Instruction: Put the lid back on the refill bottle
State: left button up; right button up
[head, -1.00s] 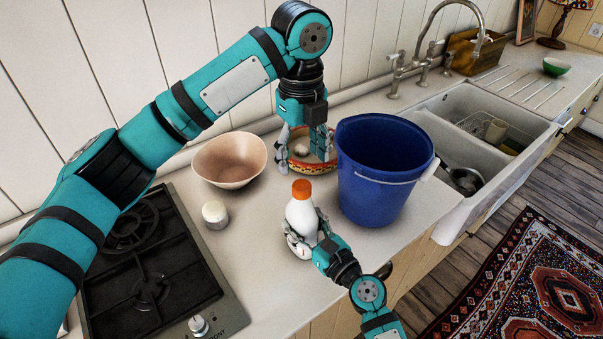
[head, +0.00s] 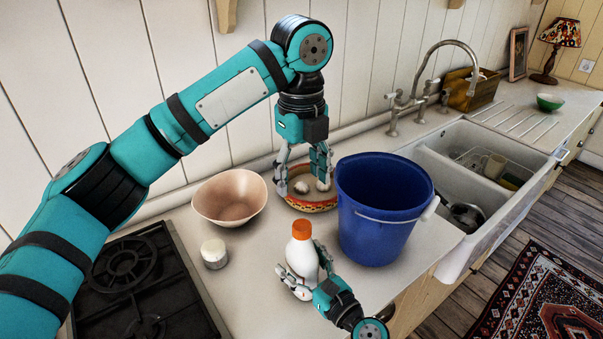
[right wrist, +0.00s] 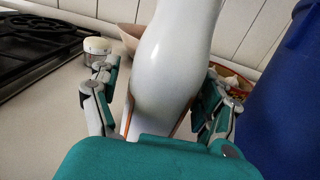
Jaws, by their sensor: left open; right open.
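The white refill bottle (head: 301,258) stands upright on the counter, with its orange lid (head: 301,230) on its top; I cannot tell how tightly it sits. My right gripper (head: 307,280) is open around the bottle's lower body. In the right wrist view the bottle's white body (right wrist: 172,65) stands between the spread fingers, its top out of frame. My left gripper (head: 304,186) is open, pointing down over a patterned red-and-yellow bowl (head: 312,207), behind the bottle and apart from it. Pale, garlic-like bulbs (head: 302,187) lie in that bowl, near the fingers.
A large blue bucket (head: 375,228) stands close to the right of the bottle. A pinkish bowl (head: 229,197) and a small white-lidded jar (head: 214,253) are on the left. A black stove (head: 130,285) is further left, a sink (head: 480,215) on the right.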

jog(key=shift+s+d, duration=0.1)
jog(key=v, duration=1.1)
jog(key=shift+s+d, duration=0.2)
jog(key=shift+s, duration=0.1)
